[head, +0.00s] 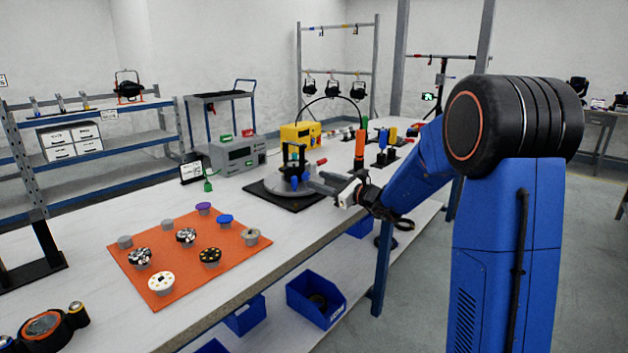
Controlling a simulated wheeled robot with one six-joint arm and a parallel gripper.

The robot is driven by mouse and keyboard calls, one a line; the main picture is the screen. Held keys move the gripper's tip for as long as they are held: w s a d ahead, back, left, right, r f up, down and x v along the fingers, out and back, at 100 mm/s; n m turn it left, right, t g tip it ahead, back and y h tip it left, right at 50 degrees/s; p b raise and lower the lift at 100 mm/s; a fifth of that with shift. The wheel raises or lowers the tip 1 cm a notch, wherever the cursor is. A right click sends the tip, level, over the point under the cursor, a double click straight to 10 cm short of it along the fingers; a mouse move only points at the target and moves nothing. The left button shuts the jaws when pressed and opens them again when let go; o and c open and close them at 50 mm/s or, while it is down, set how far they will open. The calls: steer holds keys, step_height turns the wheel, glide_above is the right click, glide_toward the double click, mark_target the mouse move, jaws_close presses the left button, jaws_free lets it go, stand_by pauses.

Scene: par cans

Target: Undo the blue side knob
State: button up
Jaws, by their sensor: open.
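A grey round fixture (276,188) sits on a black square base on the bench. The blue side knob (294,183) shows low on the front of this upright part. My gripper (314,184) reaches in from the right, just right of the blue knob, with its jaws open. The fingers look small from here, and I cannot tell whether they touch the knob. A red-tipped part (322,161) sticks out to the right above the gripper.
An orange mat (188,270) with several round pieces lies nearer on the bench. A yellow case (300,136) and a grey instrument box (236,154) stand behind the fixture. Several coloured upright tools (382,140) stand to the right. Blue bins (318,298) sit below.

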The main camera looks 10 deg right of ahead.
steer(key=v, duration=1.3)
steer(key=shift+s+d, duration=0.2)
steer(key=shift+s, duration=0.05)
steer(key=s+a+f+n+g, duration=0.2)
steer(key=s+a+n+g, duration=0.3)
steer(key=s+a+n, duration=0.45)
steer(key=s+a+f+n+g, duration=0.1)
steer(key=s+a+n+g, duration=0.4)
steer(key=s, duration=0.8)
steer(key=s+f+n+g+h, duration=0.1)
steer(key=s+f+n+h, duration=0.35)
steer(key=s, duration=0.55)
steer(key=s+d+n+t+h, duration=0.1)
steer(key=s+d+n+h, duration=0.5)
steer(key=d, duration=0.4)
steer(key=s+n, duration=0.1)
steer(key=s, duration=0.1)
steer(key=shift+s+f, duration=0.4)
steer(key=shift+d, duration=0.15)
